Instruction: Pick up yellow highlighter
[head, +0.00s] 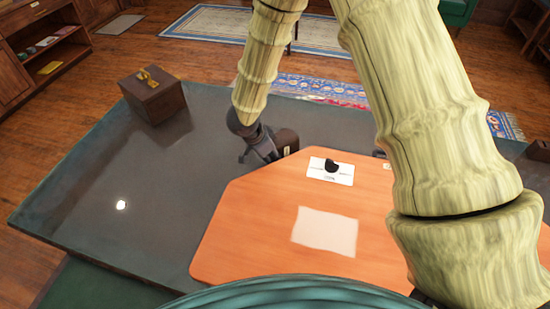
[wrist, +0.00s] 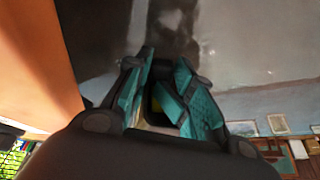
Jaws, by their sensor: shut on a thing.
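My gripper (head: 259,152) is low over the dark table (head: 110,215), beside the left edge of the orange board. In the wrist view my gripper (wrist: 164,72) shows two teal-padded fingers close together. A small yellow patch, seemingly the yellow highlighter (wrist: 156,105), shows deep between them, and the fingers are shut on it. Most of it is hidden by the fingers and the gripper body. In the head view I cannot make out the highlighter.
A brown box with a brass-coloured top piece (head: 153,98) stands at the table's back left. A dark brown object (head: 286,142) is just right of my gripper. The orange board (head: 245,235) holds a white card (head: 344,176) with a black item and a blank sheet (head: 325,231). The table's left is mostly clear.

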